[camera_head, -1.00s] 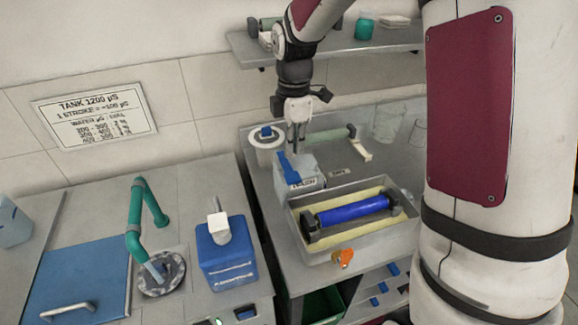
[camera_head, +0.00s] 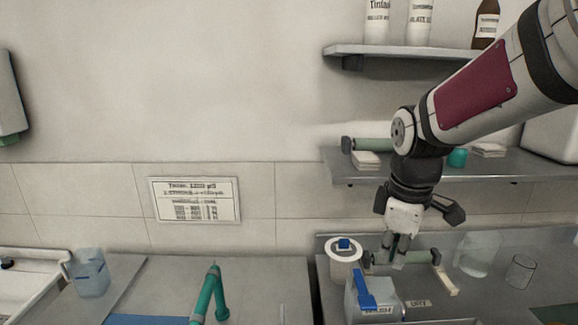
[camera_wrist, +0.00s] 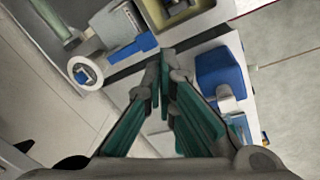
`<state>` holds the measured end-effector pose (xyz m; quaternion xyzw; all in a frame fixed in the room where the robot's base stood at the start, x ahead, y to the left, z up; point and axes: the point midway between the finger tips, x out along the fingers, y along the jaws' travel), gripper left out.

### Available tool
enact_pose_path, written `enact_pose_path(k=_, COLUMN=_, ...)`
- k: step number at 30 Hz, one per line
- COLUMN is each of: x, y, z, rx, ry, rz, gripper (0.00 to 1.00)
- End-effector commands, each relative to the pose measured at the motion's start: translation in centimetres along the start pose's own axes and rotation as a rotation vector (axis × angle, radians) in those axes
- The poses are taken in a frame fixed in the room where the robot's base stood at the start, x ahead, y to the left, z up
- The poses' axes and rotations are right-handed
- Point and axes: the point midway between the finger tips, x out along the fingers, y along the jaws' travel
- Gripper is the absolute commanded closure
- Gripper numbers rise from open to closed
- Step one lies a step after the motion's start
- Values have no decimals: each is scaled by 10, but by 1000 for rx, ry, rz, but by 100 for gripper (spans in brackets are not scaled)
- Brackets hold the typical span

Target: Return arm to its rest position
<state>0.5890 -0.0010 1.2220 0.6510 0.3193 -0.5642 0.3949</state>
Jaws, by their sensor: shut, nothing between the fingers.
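My gripper (camera_head: 398,258) hangs from the arm, fingers down, over the right-hand bench in the head view. Its fingers are shut with nothing between them. Behind the fingers lies a green roller (camera_head: 418,257). The gripper is in front of the lower shelf (camera_head: 480,168) and to the right of a white round tub with a blue knob (camera_head: 344,247). In the wrist view the green-padded fingers (camera_wrist: 166,58) come together over the bench area, with the white round tub (camera_wrist: 86,72) at upper left.
Clear glasses (camera_head: 520,272) stand to the right. Bottles (camera_head: 418,22) stand on the upper shelf. A blue container (camera_wrist: 220,75) shows in the wrist view.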

Motion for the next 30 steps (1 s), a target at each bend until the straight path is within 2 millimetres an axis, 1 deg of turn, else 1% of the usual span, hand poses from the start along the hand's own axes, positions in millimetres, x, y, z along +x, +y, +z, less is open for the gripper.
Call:
enact_pose_path(k=1, x=-15, y=-10, z=6, rx=72, ry=13, rz=28, gripper=100)
enact_pose_path(k=3, x=-32, y=-24, z=15, rx=185, ry=33, rz=57, gripper=100)
enact_pose_path(k=9, x=-68, y=-67, z=40, rx=509, ry=114, rz=122, gripper=100)
enact_pose_path(k=12, x=-80, y=-89, z=52, rx=669, ry=166, rz=143, gripper=100)
enact_pose_path(k=15, x=-88, y=-109, z=63, rx=812, ry=220, rz=154, gripper=100)
enact_pose_path(k=18, x=-91, y=-124, z=72, rx=929, ry=265, rz=156, gripper=100)
enact_pose_path(k=21, x=-92, y=-135, z=77, rx=1008, ry=296, rz=154, gripper=100)
enact_pose_path(k=25, x=-92, y=-141, z=80, rx=1055, ry=314, rz=151, gripper=100)
enact_pose_path(k=30, x=-92, y=-141, z=80, rx=1063, ry=316, rz=149, gripper=100)
